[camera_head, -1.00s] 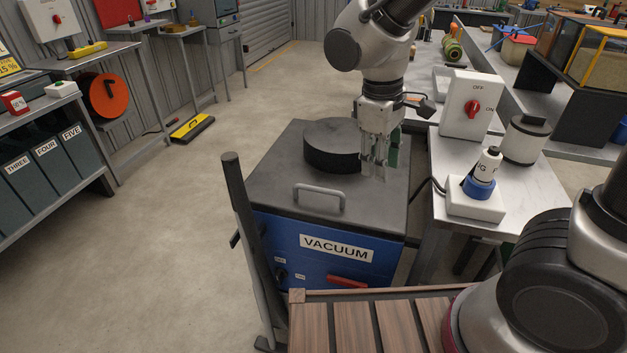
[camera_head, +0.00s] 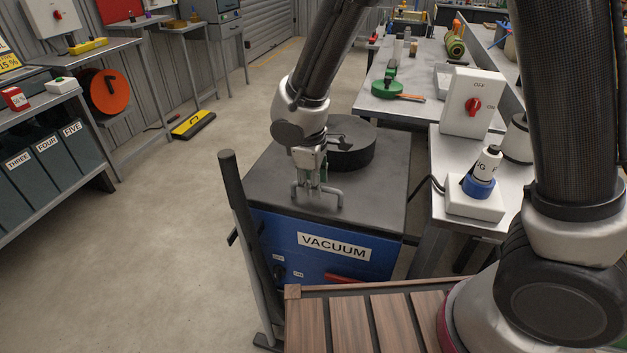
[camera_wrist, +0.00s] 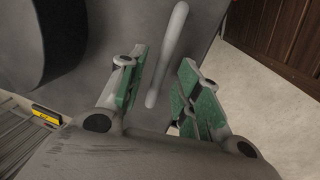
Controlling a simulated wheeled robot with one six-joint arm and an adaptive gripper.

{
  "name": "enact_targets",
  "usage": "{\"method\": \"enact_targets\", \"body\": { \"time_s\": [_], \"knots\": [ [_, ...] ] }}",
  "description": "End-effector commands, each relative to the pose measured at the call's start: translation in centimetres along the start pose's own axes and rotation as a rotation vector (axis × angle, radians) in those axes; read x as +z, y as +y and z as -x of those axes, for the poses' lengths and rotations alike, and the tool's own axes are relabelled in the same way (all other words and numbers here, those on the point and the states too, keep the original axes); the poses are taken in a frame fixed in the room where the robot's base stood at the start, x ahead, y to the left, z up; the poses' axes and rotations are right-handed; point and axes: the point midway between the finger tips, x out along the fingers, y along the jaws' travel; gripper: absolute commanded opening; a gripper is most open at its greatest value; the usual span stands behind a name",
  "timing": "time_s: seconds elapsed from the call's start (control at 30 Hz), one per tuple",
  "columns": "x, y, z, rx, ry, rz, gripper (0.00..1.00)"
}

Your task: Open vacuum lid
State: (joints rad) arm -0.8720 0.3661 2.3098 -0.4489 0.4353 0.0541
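The vacuum is a blue box (camera_head: 345,247) labelled VACUUM, with a flat dark grey lid (camera_head: 265,187) lying closed on top. A round black drum (camera_head: 352,150) sits on the lid's far part. A light grey bar handle (camera_head: 338,198) stands near the lid's front edge. My gripper (camera_head: 314,190) is down at the handle, its body hiding part of it. In the wrist view the green-padded fingers (camera_wrist: 160,95) are spread apart, with the handle (camera_wrist: 168,50) between them or just beyond their tips. I cannot tell whether either finger touches it.
A dark upright post (camera_head: 240,215) stands at the vacuum's front left corner. A slatted wooden deck (camera_head: 345,325) lies in front. A metal table with a switch box (camera_head: 472,103) is close on the right. The floor at left is open.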

Motion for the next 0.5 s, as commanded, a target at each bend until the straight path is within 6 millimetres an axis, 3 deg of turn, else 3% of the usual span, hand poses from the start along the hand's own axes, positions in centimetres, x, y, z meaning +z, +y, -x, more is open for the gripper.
{"method": "enact_targets", "body": {
  "time_s": [0.2, 0.4, 0.5],
  "knots": [
    [0.01, 0.0, -0.06, 0.0, 0.0, -0.001, 0.34],
    [0.01, 0.0, -0.05, 0.0, 0.0, -0.001, 0.0],
    [0.01, 0.0, -0.04, 0.0, 0.0, -0.001, 0.0]
  ]
}}
